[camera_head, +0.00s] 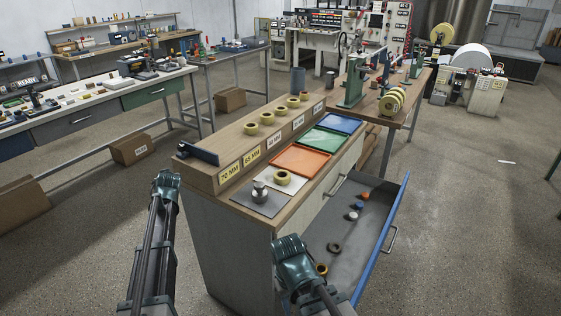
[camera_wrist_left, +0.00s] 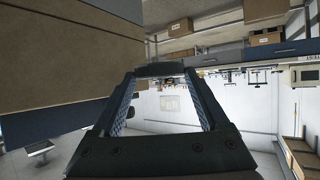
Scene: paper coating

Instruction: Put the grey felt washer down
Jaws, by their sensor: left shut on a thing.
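My left gripper (camera_head: 167,179) is raised at the near left end of the cabinet, apart from its top. In the left wrist view its two fingers (camera_wrist_left: 160,85) hold a dark grey flat thing (camera_wrist_left: 160,70) edge-on between the tips; I take it for the grey felt washer, though its ring shape does not show. My right gripper (camera_head: 290,256) is at the near side of the open drawer; its fingertips are hidden. A dark ring (camera_head: 334,247) lies in the drawer.
On the cabinet top are a grey mat (camera_head: 268,208) with a metal weight (camera_head: 260,190), an orange tray (camera_head: 300,161), a green tray (camera_head: 326,141) and a blue tray (camera_head: 343,123). Tape rolls (camera_head: 252,129) stand on the labelled ledge.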

